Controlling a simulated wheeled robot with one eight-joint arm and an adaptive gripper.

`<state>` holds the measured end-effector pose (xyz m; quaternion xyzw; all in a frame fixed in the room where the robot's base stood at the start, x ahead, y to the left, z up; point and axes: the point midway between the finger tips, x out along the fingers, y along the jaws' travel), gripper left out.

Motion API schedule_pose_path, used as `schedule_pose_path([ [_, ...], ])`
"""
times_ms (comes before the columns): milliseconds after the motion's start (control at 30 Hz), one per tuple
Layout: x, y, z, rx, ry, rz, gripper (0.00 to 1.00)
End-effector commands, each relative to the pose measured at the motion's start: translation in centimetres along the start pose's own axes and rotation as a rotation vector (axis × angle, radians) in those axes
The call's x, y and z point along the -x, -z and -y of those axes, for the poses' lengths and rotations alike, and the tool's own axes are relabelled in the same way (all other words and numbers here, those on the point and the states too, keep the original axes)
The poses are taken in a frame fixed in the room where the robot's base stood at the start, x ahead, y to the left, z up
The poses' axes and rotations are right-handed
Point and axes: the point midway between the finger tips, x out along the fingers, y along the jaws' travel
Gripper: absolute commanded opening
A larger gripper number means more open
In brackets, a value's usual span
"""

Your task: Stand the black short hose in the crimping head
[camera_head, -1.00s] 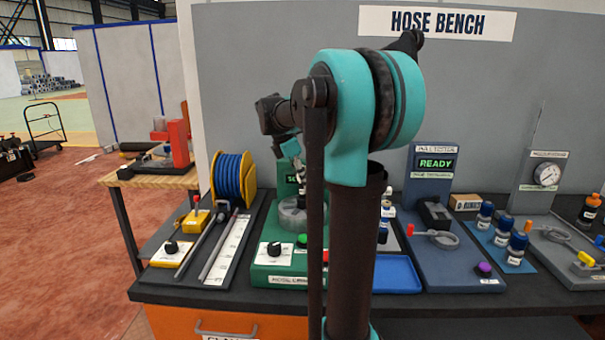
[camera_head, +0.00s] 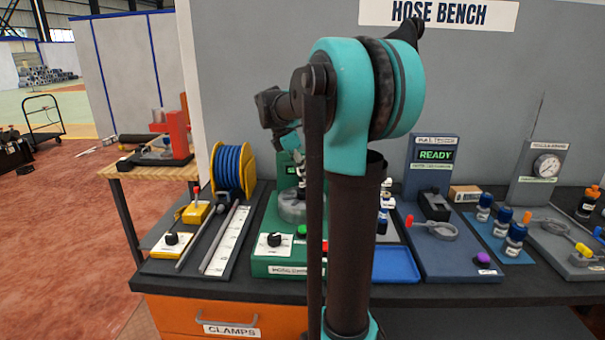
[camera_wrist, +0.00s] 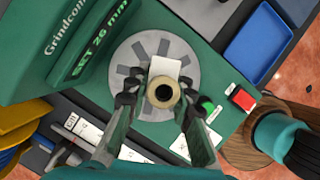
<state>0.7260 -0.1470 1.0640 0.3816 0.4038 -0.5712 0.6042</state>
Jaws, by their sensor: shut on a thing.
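In the wrist view, my gripper (camera_wrist: 158,97) is shut on a short tube-like piece, the hose (camera_wrist: 163,94). I see it end-on, as a tan ring around a dark hole, with a white tag beside it. Its black side is not clearly visible. The crimping head (camera_wrist: 196,66), a grey disc with dark radial slots, lies below the gripper and around the hose in the picture. I cannot tell whether the hose's lower end touches it. In the head view, the crimping head (camera_head: 291,208) is on the green crimper (camera_head: 268,250), and my arm hides most of the gripper.
The crimper's display panel (camera_wrist: 92,55) reads "SET 26 mm". Green (camera_wrist: 206,104) and red (camera_wrist: 242,98) buttons sit close to the gripper. A blue tray (camera_head: 396,264) lies right of the crimper; a blue hose reel (camera_head: 233,168) stands left. The pull tester (camera_head: 440,250) is further right.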

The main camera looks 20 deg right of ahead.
Motion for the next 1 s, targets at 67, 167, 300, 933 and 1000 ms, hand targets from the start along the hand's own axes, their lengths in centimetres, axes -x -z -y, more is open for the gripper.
schedule_pose_path([
  [67, 0.02, -0.01, 0.0, 0.0, 0.0, 0.0, 0.0],
  [167, 0.02, -0.02, 0.0, 0.0, 0.0, 0.0, 0.0],
  [300, 0.02, -0.02, -0.01, 0.0, 0.0, 0.0, 0.0],
  [933, -0.78, 0.31, -0.03, 0.0, 0.0, 0.0, 0.0],
  [1000, -0.9, 0.36, -0.03, 0.0, 0.0, 0.0, 0.0],
])
